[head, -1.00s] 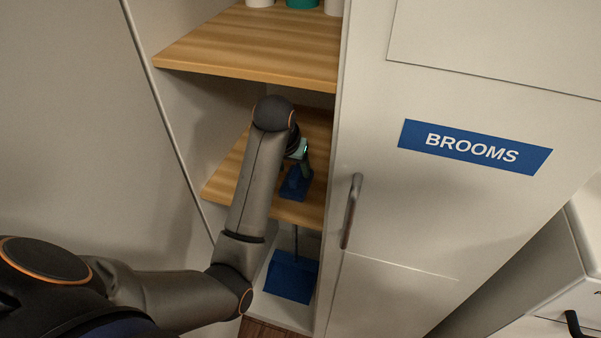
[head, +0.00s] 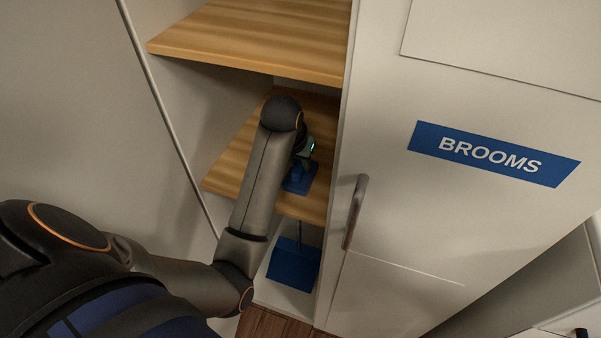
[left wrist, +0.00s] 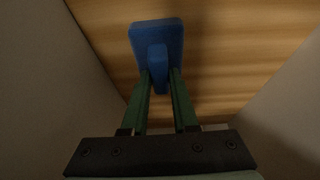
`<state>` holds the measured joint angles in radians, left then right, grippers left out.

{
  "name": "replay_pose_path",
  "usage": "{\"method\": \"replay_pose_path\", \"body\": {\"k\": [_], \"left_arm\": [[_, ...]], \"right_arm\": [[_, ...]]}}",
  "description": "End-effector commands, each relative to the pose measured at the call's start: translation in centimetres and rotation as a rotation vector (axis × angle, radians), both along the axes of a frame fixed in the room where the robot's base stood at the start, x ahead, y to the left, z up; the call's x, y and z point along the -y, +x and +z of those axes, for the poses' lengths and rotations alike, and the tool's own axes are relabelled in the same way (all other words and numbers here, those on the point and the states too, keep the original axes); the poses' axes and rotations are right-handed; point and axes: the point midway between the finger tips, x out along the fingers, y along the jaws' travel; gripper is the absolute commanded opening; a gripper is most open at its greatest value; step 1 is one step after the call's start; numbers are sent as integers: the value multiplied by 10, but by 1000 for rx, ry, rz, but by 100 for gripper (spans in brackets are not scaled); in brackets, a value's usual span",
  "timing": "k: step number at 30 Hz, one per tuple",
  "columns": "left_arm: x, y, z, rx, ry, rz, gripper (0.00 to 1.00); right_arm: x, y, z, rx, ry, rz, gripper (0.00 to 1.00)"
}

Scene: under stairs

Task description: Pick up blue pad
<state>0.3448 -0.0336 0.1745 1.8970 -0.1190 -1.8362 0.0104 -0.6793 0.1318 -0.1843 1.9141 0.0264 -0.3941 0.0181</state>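The blue pad (head: 296,182) lies on the middle wooden shelf of the open cabinet, partly hidden by my left gripper. In the left wrist view the pad (left wrist: 170,32) is a flat blue plate with a raised blue grip on it. My left gripper (left wrist: 160,75) has its two green fingers on either side of that grip, with little or no gap. I cannot tell whether they press on it. In the head view the left gripper (head: 303,163) reaches down over the pad, mostly hidden behind my forearm. My right gripper is out of view.
The upper wooden shelf (head: 255,42) is just above my wrist. The middle shelf (head: 235,160) is otherwise bare where visible. A blue dustpan-like thing (head: 292,266) stands below. The right cabinet door, with its handle (head: 355,212) and BROOMS sign (head: 492,154), is close by.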

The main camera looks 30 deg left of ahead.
Motion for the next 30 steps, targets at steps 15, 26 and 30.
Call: {"method": "replay_pose_path", "body": {"k": [15,26,30], "left_arm": [[0,0,0,1,0,0,0],[-1,5,7,2,1,-1,0],[-2,14,21,5,1,-2,0]], "right_arm": [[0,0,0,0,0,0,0],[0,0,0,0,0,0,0],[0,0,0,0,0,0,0]]}}
